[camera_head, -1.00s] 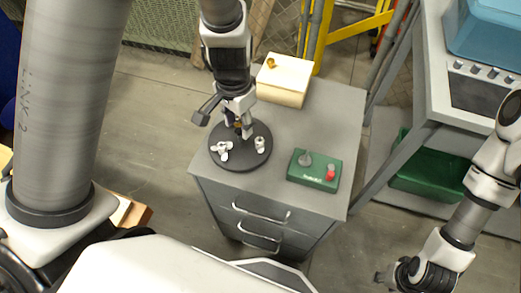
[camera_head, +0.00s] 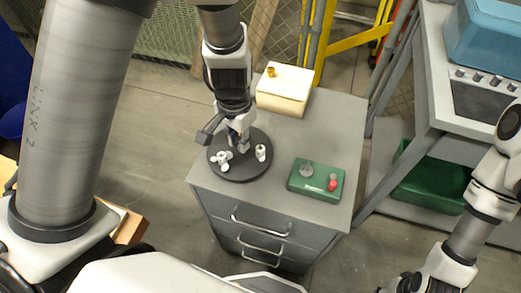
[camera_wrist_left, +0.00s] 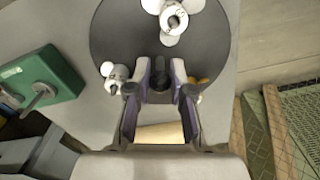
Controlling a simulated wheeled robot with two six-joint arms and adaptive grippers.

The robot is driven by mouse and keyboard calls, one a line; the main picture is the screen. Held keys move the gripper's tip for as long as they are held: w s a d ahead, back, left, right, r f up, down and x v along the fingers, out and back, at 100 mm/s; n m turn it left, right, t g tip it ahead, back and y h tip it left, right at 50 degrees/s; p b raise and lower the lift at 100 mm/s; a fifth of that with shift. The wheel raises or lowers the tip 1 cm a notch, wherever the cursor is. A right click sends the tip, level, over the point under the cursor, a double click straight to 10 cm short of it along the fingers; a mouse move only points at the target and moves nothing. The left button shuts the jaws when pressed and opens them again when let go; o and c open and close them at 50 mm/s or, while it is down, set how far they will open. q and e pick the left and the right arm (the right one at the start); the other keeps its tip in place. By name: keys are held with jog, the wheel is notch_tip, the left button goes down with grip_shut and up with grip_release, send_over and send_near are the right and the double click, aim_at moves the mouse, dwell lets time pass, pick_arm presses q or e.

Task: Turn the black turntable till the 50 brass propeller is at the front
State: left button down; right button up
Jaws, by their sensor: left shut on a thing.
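The black turntable (camera_head: 250,175) lies on the grey cabinet top. My left gripper (camera_head: 240,146) reaches down over it from behind, shut on a dark upright peg (camera_wrist_left: 158,72) of the turntable. A silver propeller (camera_head: 222,160) sits at the turntable's left in the head view; a smaller pale one (camera_head: 261,152) sits at its right. The wrist view shows a large silver propeller (camera_wrist_left: 174,18) and a smaller one (camera_wrist_left: 113,75) left of the fingers. A brass-coloured part (camera_wrist_left: 198,81) shows behind the right finger, mostly hidden. No size marks are legible. My right gripper (camera_head: 398,286) is low at right, partly cut off.
A green control box (camera_head: 316,180) with a red button stands right of the turntable. A cream box (camera_head: 284,92) with a small brass piece on top (camera_head: 271,72) stands behind. Cabinet drawers with handles (camera_head: 262,222) face the front. A grey workbench (camera_head: 435,90) is at right.

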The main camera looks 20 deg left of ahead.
pick_arm(q)
jog(key=shift+n+p, duration=0.75)
jog(key=shift+n, duration=0.65)
jog(key=shift+n+p, duration=0.3)
jog(key=shift+p, duration=0.1)
jog(key=shift+n+p, duration=0.6)
jog(key=shift+n, duration=0.8)
